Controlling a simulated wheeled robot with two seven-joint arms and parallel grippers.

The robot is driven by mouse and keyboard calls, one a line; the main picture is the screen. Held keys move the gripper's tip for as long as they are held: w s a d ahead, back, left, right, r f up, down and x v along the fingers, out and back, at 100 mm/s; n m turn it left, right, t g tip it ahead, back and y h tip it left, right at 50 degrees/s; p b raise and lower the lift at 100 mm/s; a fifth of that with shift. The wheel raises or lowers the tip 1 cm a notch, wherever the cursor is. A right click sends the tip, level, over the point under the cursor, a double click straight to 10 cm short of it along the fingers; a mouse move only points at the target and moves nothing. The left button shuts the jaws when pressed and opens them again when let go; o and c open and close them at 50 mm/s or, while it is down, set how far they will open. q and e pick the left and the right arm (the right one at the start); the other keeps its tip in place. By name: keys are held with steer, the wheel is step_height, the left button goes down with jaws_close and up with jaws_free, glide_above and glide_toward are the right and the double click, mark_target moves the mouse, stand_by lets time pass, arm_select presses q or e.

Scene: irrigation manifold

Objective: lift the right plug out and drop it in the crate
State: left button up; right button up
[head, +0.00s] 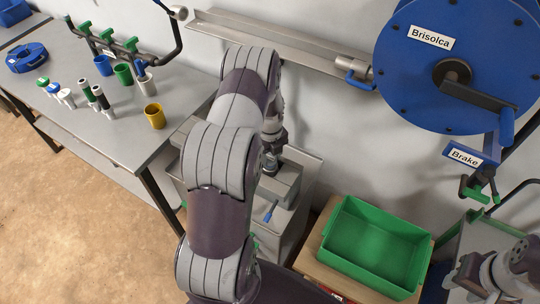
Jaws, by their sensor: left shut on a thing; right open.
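The green crate (329,239) stands open and empty at the lower right, on a wooden-coloured stand. The grey manifold block (287,185) is in the middle, partly behind my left arm. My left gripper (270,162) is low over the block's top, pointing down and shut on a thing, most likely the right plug. The plug is too small and too hidden by the gripper to make out, and I cannot tell whether it is seated or lifted. My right gripper (468,272) is open and apart from everything, at the lower right corner beyond the crate.
A lever with a blue handle (270,212) sticks out from the manifold's front. A grey workbench (120,135) at the left holds cups, fittings and a yellow cup (154,115). A large blue reel (455,65) and a rail (280,40) are on the wall.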

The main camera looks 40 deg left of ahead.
mark_target(270, 157)
arm_select(q)
steer(key=shift+r+p, duration=1.6)
steer(key=shift+r, duration=0.75)
steer(key=shift+r+p, duration=1.25)
steer(key=shift+r, duration=0.35)
steer(key=shift+f, duration=0.2)
